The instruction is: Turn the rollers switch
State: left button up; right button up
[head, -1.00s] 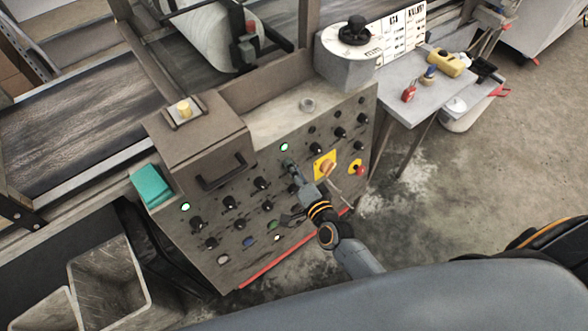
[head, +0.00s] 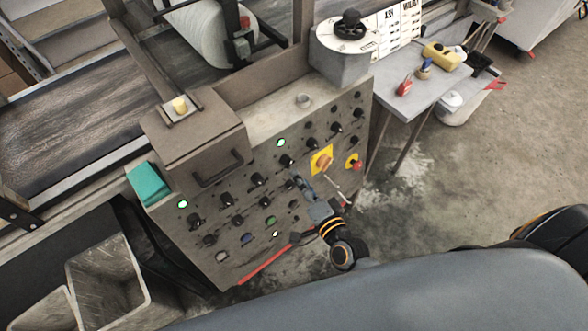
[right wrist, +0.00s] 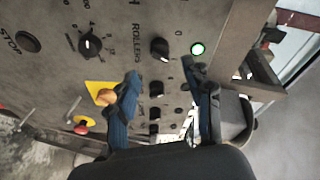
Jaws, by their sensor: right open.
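The control panel (head: 235,215) carries rows of black knobs and lit lamps. In the right wrist view a "ROLLERS" label (right wrist: 137,40) is printed beside a black rotary knob (right wrist: 160,48), near a lit green lamp (right wrist: 197,48). What seems to be the same knob shows in the head view (head: 286,160), below the green lamp (head: 281,142). My right gripper (right wrist: 161,70) is open and empty, with the knob showing just beyond its fingertips. In the head view it (head: 300,182) is in front of the panel, just below that knob. My left gripper is not in view.
A yellow plate with an orange knob (head: 322,161) and a red button (head: 354,164) are right of my gripper. A side table (head: 420,95) holds a yellow device (head: 441,56) and a red padlock (head: 404,88). Bins (head: 110,275) stand lower left. The floor at right is open.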

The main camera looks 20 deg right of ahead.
jog(key=v, duration=0.5)
jog(key=shift+s+r, duration=0.1)
jog(key=shift+s, duration=0.05)
jog(key=s+d+f+n+g, duration=0.1)
jog(key=s+f+n+g, duration=0.4)
jog(key=f, duration=0.9)
jog(key=s+d+f+n+g, duration=0.1)
jog(key=s+f+n+g, duration=0.2)
jog(key=s+f, duration=0.75)
jog(key=s+d+f+n+g+h, duration=0.1)
jog(key=s+d+f+n+g, duration=0.1)
jog(key=s+f, duration=0.5)
jog(key=s+d+f+n+g+h, duration=0.1)
jog(key=s+d+f+n+g, duration=0.2)
jog(key=s+f, duration=0.5)
jog(key=shift+s+n+g, duration=0.4)
jog(key=shift+n+g, duration=0.2)
jog(key=shift+g, duration=0.4)
jog(key=shift+d, duration=0.1)
